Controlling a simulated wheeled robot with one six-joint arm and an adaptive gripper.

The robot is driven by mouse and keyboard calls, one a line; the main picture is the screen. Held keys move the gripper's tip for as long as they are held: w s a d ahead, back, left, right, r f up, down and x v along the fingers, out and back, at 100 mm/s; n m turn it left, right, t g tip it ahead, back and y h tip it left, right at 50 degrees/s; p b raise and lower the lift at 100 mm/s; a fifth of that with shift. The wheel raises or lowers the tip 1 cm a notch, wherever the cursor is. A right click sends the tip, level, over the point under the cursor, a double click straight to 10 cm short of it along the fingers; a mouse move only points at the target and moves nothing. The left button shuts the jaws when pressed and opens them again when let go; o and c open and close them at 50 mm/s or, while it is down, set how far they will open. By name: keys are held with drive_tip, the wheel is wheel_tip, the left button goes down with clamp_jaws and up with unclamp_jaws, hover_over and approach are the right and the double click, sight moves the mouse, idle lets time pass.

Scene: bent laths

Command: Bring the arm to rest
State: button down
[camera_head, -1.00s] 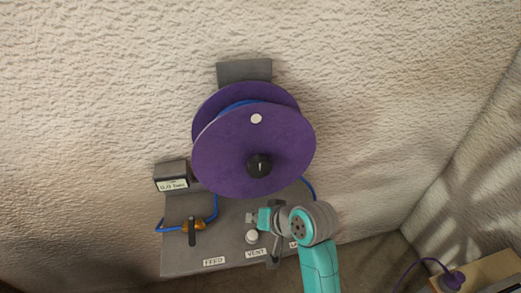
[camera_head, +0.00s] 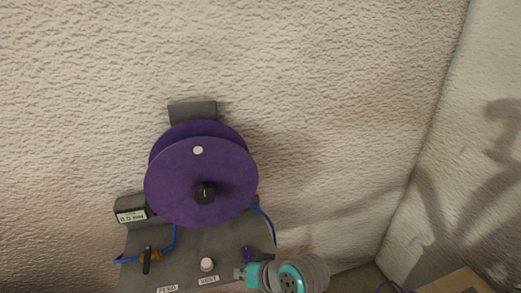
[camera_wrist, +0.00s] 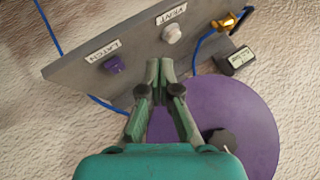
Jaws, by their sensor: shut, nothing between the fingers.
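My gripper (camera_head: 241,273) is at the bottom of the head view, to the right of the white VENT knob (camera_head: 207,265). In the wrist view my gripper (camera_wrist: 160,66) has its fingers together with nothing between them. It shows in front of the grey panel (camera_wrist: 135,50), between the purple LATCH knob (camera_wrist: 113,65) and the VENT knob (camera_wrist: 172,33). I cannot tell how far the fingertips are from the panel. In the head view the LATCH knob (camera_head: 248,253) is partly hidden behind my gripper.
A purple reel (camera_head: 195,180) stands out from the textured wall above the panel. A small display box (camera_head: 131,212), a brass valve with a dark lever (camera_head: 147,262) and blue tubing are at left. A box (camera_head: 455,283) is at the lower right corner.

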drive_tip(key=s+d+f+m+t+h, duration=0.3)
drive_tip(key=s+d+f+t, duration=0.2)
drive_tip(key=s+d+f, duration=1.1)
drive_tip(key=s+d+r+t+h, duration=0.1)
drive_tip(key=s+r, duration=0.3)
drive_tip(key=s, duration=0.4)
drive_tip(key=s+d+r+n+t+h, duration=0.1)
drive_tip(key=s+d+r, duration=0.3)
drive_tip(key=s, duration=0.4)
drive_tip(key=s+d+r+t+h, duration=0.2)
drive_tip(key=s+r, duration=0.3)
drive_tip(key=s, duration=0.3)
drive_tip(key=shift+d+r+n, duration=0.2)
drive_tip(key=shift+n, duration=0.1)
